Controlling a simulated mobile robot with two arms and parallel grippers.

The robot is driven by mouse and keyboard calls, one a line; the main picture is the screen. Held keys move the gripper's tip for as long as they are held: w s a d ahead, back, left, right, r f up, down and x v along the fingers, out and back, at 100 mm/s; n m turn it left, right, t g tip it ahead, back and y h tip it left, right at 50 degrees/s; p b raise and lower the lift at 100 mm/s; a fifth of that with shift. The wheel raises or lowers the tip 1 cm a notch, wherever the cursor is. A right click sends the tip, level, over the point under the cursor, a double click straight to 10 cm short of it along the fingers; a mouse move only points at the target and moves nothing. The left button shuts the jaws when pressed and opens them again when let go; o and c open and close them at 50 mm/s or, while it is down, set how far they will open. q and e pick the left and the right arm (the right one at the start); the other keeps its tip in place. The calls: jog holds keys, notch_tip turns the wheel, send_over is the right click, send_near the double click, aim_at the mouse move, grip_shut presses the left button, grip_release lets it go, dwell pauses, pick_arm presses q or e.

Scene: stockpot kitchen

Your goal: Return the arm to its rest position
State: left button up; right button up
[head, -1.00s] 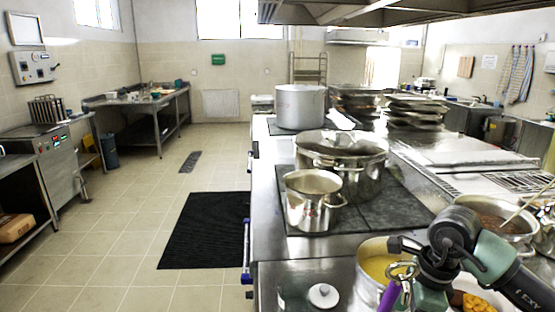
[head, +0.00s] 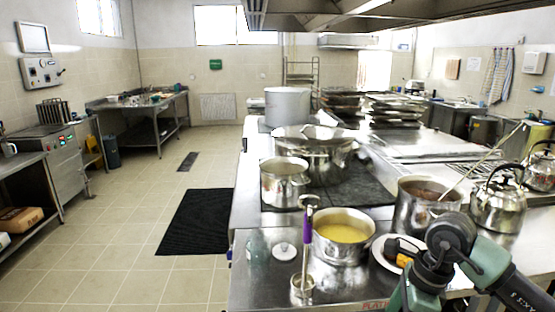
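My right arm comes in from the lower right, and its wrist is bent downward. The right gripper (head: 412,292) is at the bottom edge of the head view, over the front of the steel counter (head: 345,285). Its fingertips are not clear, so I cannot tell if it is open or shut. My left gripper is not in view. A purple-handled utensil (head: 308,222) stands upright left of the pot of yellow liquid (head: 342,235), its lower end at a small round metal piece (head: 303,287). It is apart from the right gripper.
A white plate (head: 383,262) with food lies close beside my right wrist. A pot of brown food (head: 418,212) with a ladle and a kettle (head: 497,205) stand behind the arm. A small lid (head: 284,250) lies at the left. Open floor (head: 120,250) is farther left.

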jog(key=w+a+f+m+t+y, duration=0.1)
jog(key=w+a+f+m+y, duration=0.25)
jog(key=a+m+y, duration=0.35)
jog(key=w+a+f+m+t+y, duration=0.2)
jog(key=w+a+f+m+y, duration=0.1)
jog(key=a+f+m+y, duration=0.4)
jog(key=w+d+f+m+t+h, duration=0.1)
jog(key=d+f+m+t+h, duration=0.35)
jog(key=f+m, duration=0.5)
jog(key=d+f+m+t+h, duration=0.4)
jog(key=f+m+t, duration=0.1)
jog(key=f+m, duration=0.45)
jog(key=s+d+f+m+g+h, duration=0.25)
jog(key=s+f+m, duration=0.25)
jog(key=s+f, duration=0.55)
jog(key=s+d+f+m+g+h, duration=0.2)
jog(key=s+d+f+m+h, duration=0.2)
jog(key=s+f, duration=0.7)
jog(key=s+f+m+g, duration=0.3)
jog(key=s+f, duration=0.2)
jog(key=s, duration=0.8)
jog(key=s+a+f+m+g+h, duration=0.1)
jog(key=s+f+g, duration=0.3)
jog(key=s, duration=0.9)
jog(key=shift+s+a+f+m+h, duration=0.15)
jog(key=shift+s+f+m+h, duration=0.15)
jog(key=shift+f+m, duration=0.5)
